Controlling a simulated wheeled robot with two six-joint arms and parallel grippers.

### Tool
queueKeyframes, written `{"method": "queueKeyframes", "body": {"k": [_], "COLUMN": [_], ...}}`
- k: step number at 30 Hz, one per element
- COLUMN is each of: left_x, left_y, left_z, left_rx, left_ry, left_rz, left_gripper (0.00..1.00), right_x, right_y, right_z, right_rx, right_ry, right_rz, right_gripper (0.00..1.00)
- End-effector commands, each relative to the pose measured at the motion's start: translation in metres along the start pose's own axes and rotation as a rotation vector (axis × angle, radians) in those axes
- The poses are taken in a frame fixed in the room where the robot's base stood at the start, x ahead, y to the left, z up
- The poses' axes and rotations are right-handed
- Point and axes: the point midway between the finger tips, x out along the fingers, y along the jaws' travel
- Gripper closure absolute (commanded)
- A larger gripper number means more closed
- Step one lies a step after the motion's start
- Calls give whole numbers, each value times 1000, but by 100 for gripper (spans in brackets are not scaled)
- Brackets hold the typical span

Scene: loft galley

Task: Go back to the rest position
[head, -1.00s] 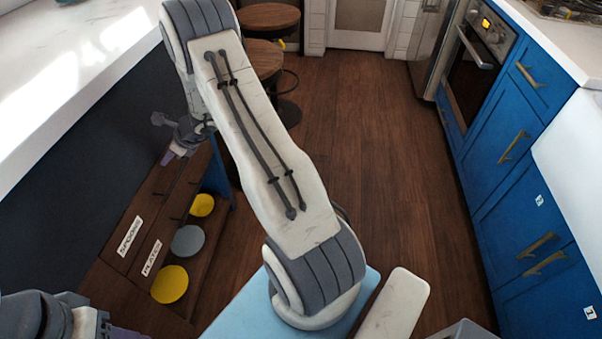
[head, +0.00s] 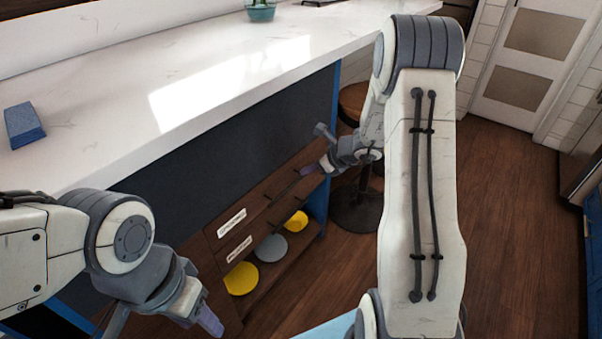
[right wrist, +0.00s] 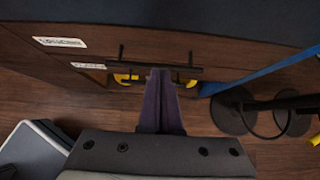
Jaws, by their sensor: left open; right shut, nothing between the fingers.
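My left gripper (head: 207,319) is at the lower left of the head view, with a purple finger pointing down and to the right. It is open and I see nothing held in it. My right gripper (head: 312,168) is in front of the wooden drawer unit (head: 263,213) under the counter. In the right wrist view its two purple fingers (right wrist: 160,95) are together with nothing between them. They overlap the drawer unit's front in that view, and I cannot tell whether they touch a handle.
The white counter (head: 205,95) runs along the left, with a blue block-like thing (head: 23,124) on it. Yellow and grey plates sit on the shelf below the drawers. A round stool (head: 354,98) stands behind my right arm. The wooden floor (head: 510,220) at right is clear.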

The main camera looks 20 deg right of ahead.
Motion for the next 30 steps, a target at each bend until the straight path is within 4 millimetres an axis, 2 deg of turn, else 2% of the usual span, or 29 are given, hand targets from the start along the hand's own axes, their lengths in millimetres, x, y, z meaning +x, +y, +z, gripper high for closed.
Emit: {"method": "queueKeyframes", "body": {"k": [1,6,14,17,20,23,24,26,27,30], "left_x": [-3,-6,-7,-7,-7,-7,-7,-6,-6,-6], "left_y": [0,0,0,0,0,0,0,0,0,0], "left_z": [0,0,0,0,0,0,0,0,0,0], "left_rx": [0,0,0,0,0,0,0,0,0,0], "left_ry": [0,0,0,0,0,0,0,0,0,0], "left_rz": [0,0,0,0,0,0,0,0,0,0], "left_gripper": [50,50,50,50,50,50,50,50,50,50], "right_x": [-13,-33,-39,-38,-37,-44,-49,-61,-71,-104], "right_y": [-2,-1,2,20,64,133,164,210,239,306], "right_z": [1,0,0,11,31,51,55,57,55,39], "right_rx": [4,2,-6,-82,-275,-585,-729,-956,-1115,-1543], "right_ry": [-1,0,2,6,14,22,22,17,10,-19], "right_rz": [-5,-2,4,40,130,268,333,432,498,674], "right_gripper": [100,100,100,100,100,100,100,100,100,100]}}
